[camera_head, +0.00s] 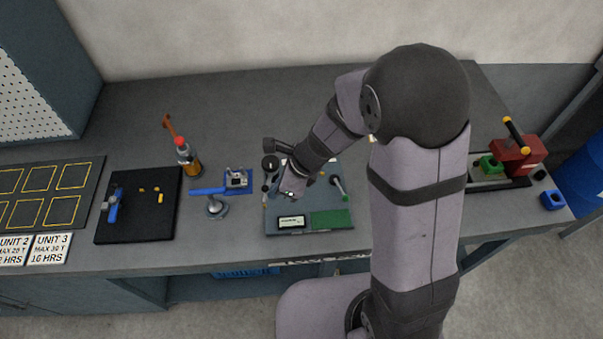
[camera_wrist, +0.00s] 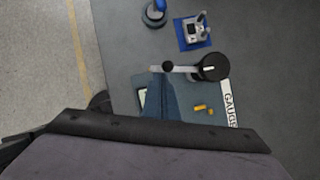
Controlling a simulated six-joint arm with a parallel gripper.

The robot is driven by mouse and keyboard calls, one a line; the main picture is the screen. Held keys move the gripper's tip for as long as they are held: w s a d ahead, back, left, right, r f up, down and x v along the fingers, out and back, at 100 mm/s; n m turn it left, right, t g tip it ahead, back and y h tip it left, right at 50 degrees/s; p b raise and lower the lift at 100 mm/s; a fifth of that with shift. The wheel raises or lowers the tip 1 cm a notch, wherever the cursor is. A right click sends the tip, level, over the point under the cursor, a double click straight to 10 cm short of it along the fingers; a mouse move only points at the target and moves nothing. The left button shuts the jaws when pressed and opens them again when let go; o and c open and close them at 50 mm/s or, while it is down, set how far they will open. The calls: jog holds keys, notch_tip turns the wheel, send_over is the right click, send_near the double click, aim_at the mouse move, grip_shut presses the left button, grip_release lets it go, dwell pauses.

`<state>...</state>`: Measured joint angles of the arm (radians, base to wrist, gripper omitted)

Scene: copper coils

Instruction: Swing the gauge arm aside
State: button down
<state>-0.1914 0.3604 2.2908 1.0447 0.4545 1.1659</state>
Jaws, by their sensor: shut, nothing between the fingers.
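The gauge board (camera_head: 318,227) is a grey-blue plate on the bench, partly hidden by my arm in the head view. The gauge arm (camera_wrist: 188,69) is a light bar in the wrist view, running left from a round black hub (camera_wrist: 211,67) to a black ball knob (camera_wrist: 168,66). The hub also shows at the board's upper left in the head view (camera_head: 270,164). My gripper (camera_wrist: 164,76) is shut and empty, its fingertips just below the ball knob in the wrist view. I cannot tell whether they touch. It also shows low over the board (camera_head: 289,193).
A black mat (camera_head: 140,228) lies farther left. A red press (camera_head: 518,155) stands at the right. A GAUGE label (camera_wrist: 230,103) edges the board.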

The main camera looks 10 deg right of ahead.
dwell(0.5)
jog(key=s+d+r, duration=0.4)
jog(key=d+r, duration=0.3)
jog(key=r, duration=0.1)
jog(key=shift+s, duration=0.35)
jog(key=shift+r, duration=0.1)
jog(key=s+d+f+n+g+h, duration=0.1)
jog(key=s+d+n+h, duration=0.3)
jog(key=n, duration=1.8)
jog(key=s+d+f, duration=0.1)
jog(key=s+d, duration=0.2)
jog(key=d, duration=0.2)
jog(key=shift+s+d+f+g+h, duration=0.2)
jog(key=shift+s+g+h, duration=0.15)
jog(key=shift+g+h, duration=0.05)
